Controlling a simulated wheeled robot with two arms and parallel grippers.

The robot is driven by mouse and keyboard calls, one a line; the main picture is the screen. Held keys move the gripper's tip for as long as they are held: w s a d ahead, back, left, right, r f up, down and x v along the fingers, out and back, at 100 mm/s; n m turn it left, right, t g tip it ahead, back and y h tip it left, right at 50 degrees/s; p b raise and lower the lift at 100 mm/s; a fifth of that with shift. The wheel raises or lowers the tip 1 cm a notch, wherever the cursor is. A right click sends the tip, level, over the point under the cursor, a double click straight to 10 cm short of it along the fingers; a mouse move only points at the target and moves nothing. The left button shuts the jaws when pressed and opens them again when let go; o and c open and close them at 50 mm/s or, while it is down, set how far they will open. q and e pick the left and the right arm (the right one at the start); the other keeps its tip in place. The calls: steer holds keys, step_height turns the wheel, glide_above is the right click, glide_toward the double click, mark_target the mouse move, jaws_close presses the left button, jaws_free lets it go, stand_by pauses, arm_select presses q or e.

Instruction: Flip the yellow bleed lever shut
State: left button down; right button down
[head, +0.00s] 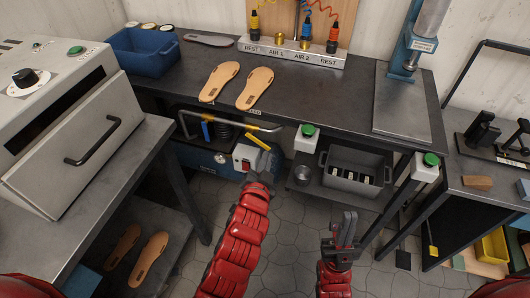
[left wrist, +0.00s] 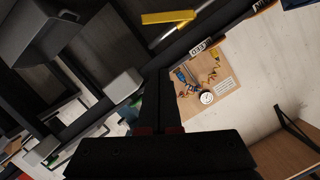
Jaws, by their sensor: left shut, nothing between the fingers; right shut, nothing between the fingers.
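The yellow bleed lever (head: 258,141) is a flat yellow bar below the front edge of the dark workbench, slanting down to the right beside a grey pipe (head: 225,122). In the left wrist view the yellow lever (left wrist: 167,17) lies just beyond my fingertips. My left gripper (head: 269,157) is shut and empty, just below the lever's lower right end. Its closed fingers also show in the left wrist view (left wrist: 168,75); I cannot tell whether they touch the lever. My right gripper (head: 346,218) is shut and empty, pointing up over the floor, away from the lever.
A red-and-white switch box (head: 243,155) sits close left of my left gripper. A blue handle (head: 205,131) hangs left of the lever. A white box with a green button (head: 305,139) is to the right. A grey crate (head: 352,184) stands on the lower shelf.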

arm_select(q)
steer(key=p, duration=0.1)
glide_above(265, 148)
steer(key=s+d, duration=0.2)
steer(key=s, duration=0.1)
steer(key=f, duration=0.2)
steer(key=shift+w+a+f+p, duration=0.25)
steer(key=shift+a+f, duration=0.25)
steer(key=shift+f, duration=0.35)
steer(key=shift+w+a+f+p, duration=0.2)
steer(key=shift+a+f, duration=0.3)
steer(key=shift+f, duration=0.35)
steer(key=shift+s, duration=0.1)
steer(key=shift+f+m+b, duration=0.2)
steer(key=shift+m+b, duration=0.1)
steer(key=shift+b, duration=0.25)
steer(key=shift+f+b, duration=0.15)
steer(key=shift+b, duration=0.15)
